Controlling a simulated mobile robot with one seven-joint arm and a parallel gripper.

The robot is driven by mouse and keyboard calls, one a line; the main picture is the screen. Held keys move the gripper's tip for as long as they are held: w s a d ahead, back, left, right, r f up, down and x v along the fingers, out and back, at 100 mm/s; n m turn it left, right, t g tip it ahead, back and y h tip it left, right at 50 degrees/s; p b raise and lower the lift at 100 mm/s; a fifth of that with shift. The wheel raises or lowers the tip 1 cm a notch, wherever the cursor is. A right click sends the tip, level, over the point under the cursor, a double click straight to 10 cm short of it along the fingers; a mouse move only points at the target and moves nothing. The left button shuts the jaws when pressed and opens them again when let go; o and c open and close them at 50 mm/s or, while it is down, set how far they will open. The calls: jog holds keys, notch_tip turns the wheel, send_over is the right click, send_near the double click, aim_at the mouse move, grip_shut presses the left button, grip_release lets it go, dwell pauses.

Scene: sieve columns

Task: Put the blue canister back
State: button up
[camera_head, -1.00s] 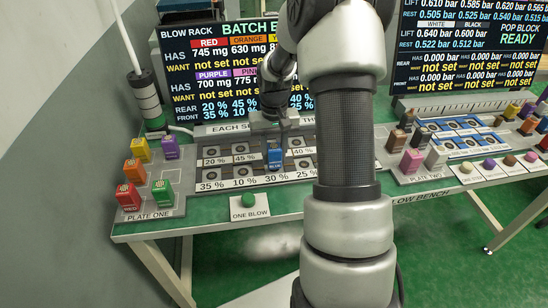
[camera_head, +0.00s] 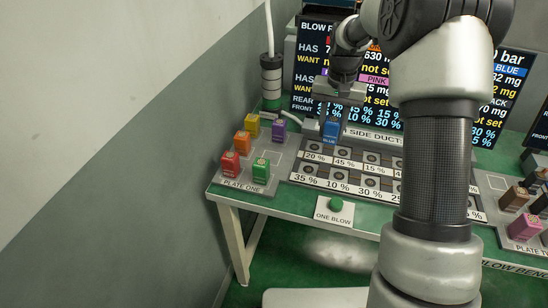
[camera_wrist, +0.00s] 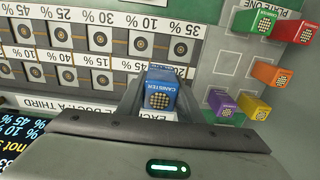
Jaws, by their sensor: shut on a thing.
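The blue canister (camera_head: 330,132) is held up above the rear left end of the slotted rack (camera_head: 350,183). My gripper (camera_wrist: 160,95) is shut on the blue canister, and the wrist view shows its labelled top (camera_wrist: 161,92) between the two fingers. Plate one (camera_head: 252,180) lies left of the rack. It carries a red canister (camera_head: 230,164), an orange one (camera_head: 242,142), a yellow one (camera_head: 252,124), a purple one (camera_head: 279,130) and a green one (camera_head: 261,171). Bare marked squares show on plate one in the wrist view (camera_wrist: 226,64).
The green one-blow button (camera_head: 336,204) stands in front of the rack. A striped post (camera_head: 271,85) rises behind plate one. The display (camera_head: 390,85) stands behind the rack. Plate two with other canisters (camera_head: 524,226) is at the right. My arm hides part of the rack.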

jog(key=w+a, duration=0.3)
jog(key=a, duration=1.3)
jog(key=f, duration=0.2)
jog(key=a+f, duration=0.1)
jog(key=f, duration=0.2)
jog(key=shift+s+b, duration=0.15)
jog(key=shift+b, duration=0.25)
jog(key=shift+f+b, duration=0.35)
jog(key=shift+f, duration=2.1)
jog(key=shift+f, duration=0.15)
jog(key=o, duration=1.2)
